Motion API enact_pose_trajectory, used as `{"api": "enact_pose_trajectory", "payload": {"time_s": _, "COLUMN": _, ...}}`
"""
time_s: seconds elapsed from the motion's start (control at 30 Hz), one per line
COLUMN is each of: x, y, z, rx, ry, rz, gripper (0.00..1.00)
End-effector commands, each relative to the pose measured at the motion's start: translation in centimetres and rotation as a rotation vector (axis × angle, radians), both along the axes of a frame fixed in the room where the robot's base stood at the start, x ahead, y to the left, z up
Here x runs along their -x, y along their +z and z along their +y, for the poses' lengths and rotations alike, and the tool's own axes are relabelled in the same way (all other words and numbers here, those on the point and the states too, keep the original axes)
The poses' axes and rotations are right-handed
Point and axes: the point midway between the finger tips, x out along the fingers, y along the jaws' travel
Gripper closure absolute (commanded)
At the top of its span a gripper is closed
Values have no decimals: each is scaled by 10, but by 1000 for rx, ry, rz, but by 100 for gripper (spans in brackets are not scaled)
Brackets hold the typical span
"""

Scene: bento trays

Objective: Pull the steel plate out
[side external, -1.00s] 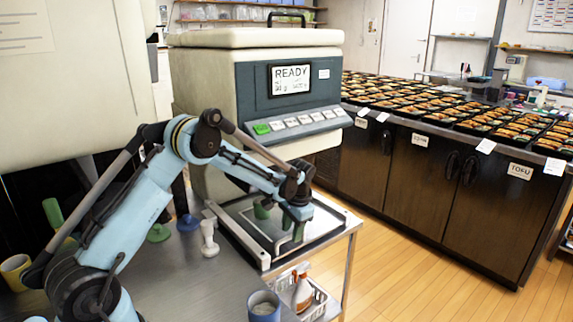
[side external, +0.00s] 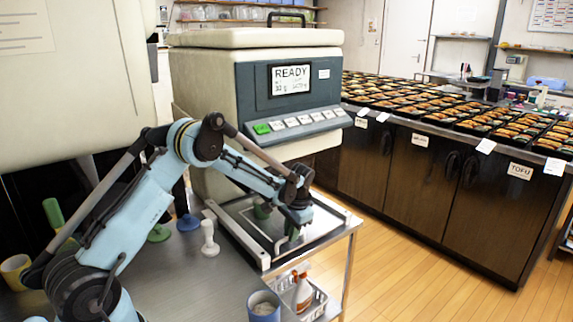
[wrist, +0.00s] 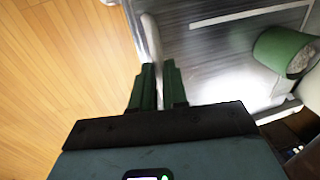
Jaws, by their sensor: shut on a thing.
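The steel plate (side external: 318,224) lies flat in a pale frame below the front of the machine. It also shows in the wrist view as a grey brushed surface (wrist: 215,60) with a rounded bright bar along its left side. My gripper (side external: 291,238) points down over the plate. In the wrist view its green fingers (wrist: 159,72) are close together on that bar, at the near end. The fingertips hide the contact itself.
The machine (side external: 210,95) with a READY screen rises behind the plate. A white peg-like piece (side external: 209,240) stands left of the frame on the steel table (side external: 200,285). A blue cup (side external: 264,308) and a basket with a spray bottle (side external: 302,292) are in front. Wooden floor lies to the right.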

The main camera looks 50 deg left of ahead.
Motion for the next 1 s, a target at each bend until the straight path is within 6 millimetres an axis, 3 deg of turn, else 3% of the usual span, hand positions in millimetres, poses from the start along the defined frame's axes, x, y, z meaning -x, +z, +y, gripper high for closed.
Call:
{"api": "enact_pose_trajectory", "payload": {"time_s": 0.17, "x": 0, "y": 0, "z": -4, "rx": 0, "ry": -1, "rz": 0, "gripper": 100}}
{"api": "enact_pose_trajectory", "payload": {"time_s": 0.37, "x": 0, "y": 1, "z": -28, "rx": 0, "ry": -5, "rz": 0, "gripper": 100}}
{"api": "enact_pose_trajectory", "payload": {"time_s": 1.0, "x": 0, "y": 0, "z": -190, "rx": 0, "ry": -7, "rz": 0, "gripper": 100}}
